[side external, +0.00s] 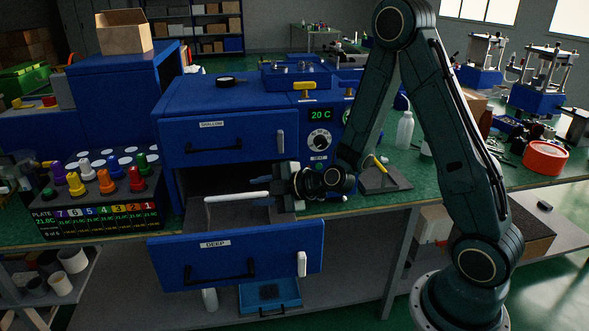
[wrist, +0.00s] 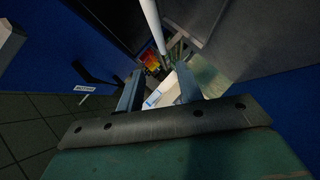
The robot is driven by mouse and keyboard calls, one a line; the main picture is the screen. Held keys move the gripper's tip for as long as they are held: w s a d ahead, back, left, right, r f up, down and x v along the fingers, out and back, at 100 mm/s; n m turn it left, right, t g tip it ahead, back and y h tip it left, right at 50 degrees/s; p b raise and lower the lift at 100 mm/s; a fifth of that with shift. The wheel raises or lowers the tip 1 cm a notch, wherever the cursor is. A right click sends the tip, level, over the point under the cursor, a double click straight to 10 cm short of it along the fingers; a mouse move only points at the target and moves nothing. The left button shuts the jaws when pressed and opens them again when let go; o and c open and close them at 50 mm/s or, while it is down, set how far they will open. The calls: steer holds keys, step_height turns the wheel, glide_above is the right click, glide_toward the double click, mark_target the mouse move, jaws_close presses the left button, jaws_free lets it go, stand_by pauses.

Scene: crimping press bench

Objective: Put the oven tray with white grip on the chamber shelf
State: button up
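The oven's lower DEEP front (side external: 236,256) stands out from the body, with the dark chamber open behind it. The white grip (side external: 237,196) is a long bar at the chamber mouth, level with my gripper. A grey sheet-like surface (side external: 238,215) shows below it; I cannot tell whether this is the tray or the shelf. My gripper (side external: 280,187) is at the bar's right end. In the wrist view my gripper's fingers (wrist: 160,80) are apart, and the white bar (wrist: 153,24) runs down to just beyond their tips. No closed hold shows.
The upper SHALLOW front (side external: 225,137) is shut. A rack of coloured bottles (side external: 100,190) stands left of the oven. A block with a yellow-handled part (side external: 382,175) sits on the green bench to the right. A blue tray (side external: 270,295) lies below on the lower shelf.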

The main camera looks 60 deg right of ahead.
steer(key=s+a+r+m+g+y, duration=0.1)
steer(key=s+a+r+g+y, duration=0.1)
steer(key=s+a+r, duration=0.3)
steer(key=s+d+r+m+g+h, duration=0.1)
steer(key=s+r+m, duration=0.2)
steer(key=s, duration=0.5)
steer(key=s+d+r+m+g+h, duration=0.1)
steer(key=s+r+m+g, duration=0.1)
steer(key=s+r+m, duration=0.2)
steer(key=s+d+r+m+g+h, duration=0.1)
steer(key=s+r+m, duration=0.3)
steer(key=s, duration=0.7)
steer(key=shift+s+d+m+g+h, duration=0.25)
steer(key=shift+m+g+h, duration=0.3)
steer(key=shift+m, duration=0.45)
steer(key=shift+r, duration=0.1)
